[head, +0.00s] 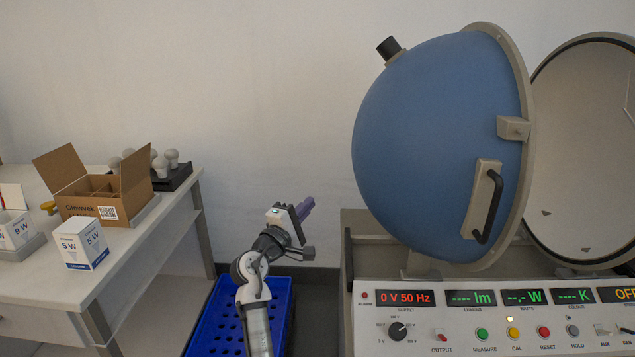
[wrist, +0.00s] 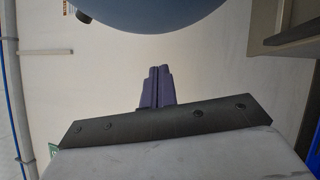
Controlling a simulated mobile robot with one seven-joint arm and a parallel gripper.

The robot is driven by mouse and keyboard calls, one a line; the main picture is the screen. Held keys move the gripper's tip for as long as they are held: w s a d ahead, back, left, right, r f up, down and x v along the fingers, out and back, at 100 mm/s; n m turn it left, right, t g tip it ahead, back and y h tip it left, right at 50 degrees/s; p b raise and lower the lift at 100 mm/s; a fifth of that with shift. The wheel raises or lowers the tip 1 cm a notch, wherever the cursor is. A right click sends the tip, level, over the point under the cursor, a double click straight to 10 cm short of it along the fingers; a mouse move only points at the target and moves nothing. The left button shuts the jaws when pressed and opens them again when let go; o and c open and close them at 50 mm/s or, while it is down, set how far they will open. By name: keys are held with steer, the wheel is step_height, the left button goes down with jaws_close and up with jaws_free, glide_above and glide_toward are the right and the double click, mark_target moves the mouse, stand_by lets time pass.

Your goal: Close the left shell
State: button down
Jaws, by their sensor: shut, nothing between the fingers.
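The left shell (head: 435,135) is a large blue half sphere with a pale flange rim, a black handle (head: 487,207) on a beige plate and a black stub on top. It stands apart from the right shell (head: 585,140), whose white inside shows at the right edge. Part of the blue shell also shows at the top of the wrist view (wrist: 150,12). My gripper (head: 306,206), with purple fingers, is left of the left shell, apart from it. Its fingers are together and empty in the wrist view (wrist: 156,85).
A control console (head: 470,345) with displays, knob and buttons stands below the shells. A blue perforated crate (head: 215,325) is on the floor by my arm. At left a table (head: 125,260) holds an open carton (head: 90,205), a 5 W box (head: 80,243) and bulbs (head: 171,157).

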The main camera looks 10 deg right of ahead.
steer(key=w+d+r+p, duration=0.2)
steer(key=w+d, duration=0.4)
steer(key=d, duration=0.6)
steer(key=shift+w+d+r+g+p, duration=0.15)
steer(key=shift+d+g+p, duration=0.15)
steer(key=shift+p, duration=0.55)
steer(key=shift+h, duration=0.3)
steer(key=s+d+p, duration=0.1)
steer(key=s+d, duration=0.1)
steer(key=d, duration=0.6)
steer(key=s+d+p, duration=0.1)
steer(key=s+d, duration=0.1)
steer(key=d, duration=0.6)
steer(key=shift+s+r, duration=0.15)
steer(key=shift+s, duration=0.25)
